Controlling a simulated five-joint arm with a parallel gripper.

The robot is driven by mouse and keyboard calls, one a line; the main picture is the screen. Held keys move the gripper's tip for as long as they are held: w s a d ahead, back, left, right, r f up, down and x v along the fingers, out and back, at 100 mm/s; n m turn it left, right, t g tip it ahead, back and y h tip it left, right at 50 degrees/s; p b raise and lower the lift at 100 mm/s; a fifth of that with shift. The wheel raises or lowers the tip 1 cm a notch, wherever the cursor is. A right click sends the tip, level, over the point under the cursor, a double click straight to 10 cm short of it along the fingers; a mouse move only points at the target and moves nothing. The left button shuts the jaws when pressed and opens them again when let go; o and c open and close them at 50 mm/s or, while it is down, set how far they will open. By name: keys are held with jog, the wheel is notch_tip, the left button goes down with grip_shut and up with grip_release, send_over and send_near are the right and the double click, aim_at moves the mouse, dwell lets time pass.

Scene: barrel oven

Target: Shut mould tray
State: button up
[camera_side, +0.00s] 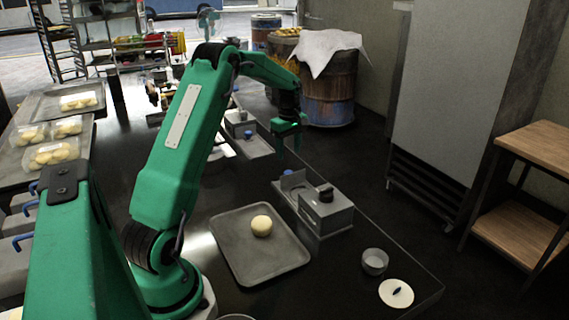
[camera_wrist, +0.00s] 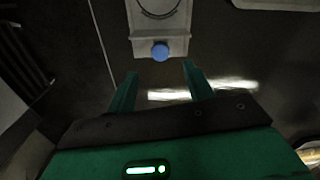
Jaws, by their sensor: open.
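The mould tray (camera_wrist: 142,40) shows in the wrist view as a pale grey plate with a round recess at the top edge of the picture. A blue knob (camera_wrist: 160,51) sits at its near end. In the side view, a tray with a blue knob (camera_side: 288,172) sticks out from a grey metal box (camera_side: 327,210) on the dark table. My gripper (camera_side: 289,147) hangs fingers down beyond that knob. In the wrist view my gripper (camera_wrist: 160,69) is open and empty. The knob lies just ahead of the fingertips, roughly centred between them, with no visible contact.
A second grey unit (camera_side: 240,124) with a flat plate stands further back. A grey tray (camera_side: 235,262) holding a pale dough ball (camera_side: 261,226) lies in front. A small metal cup (camera_side: 374,262) and a white lid (camera_side: 396,293) sit at the right. A cloth-covered barrel (camera_side: 328,95) stands beyond the table.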

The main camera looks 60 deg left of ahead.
aim_at(289, 172)
jog(key=shift+f, duration=0.15)
jog(key=shift+f, duration=3.7)
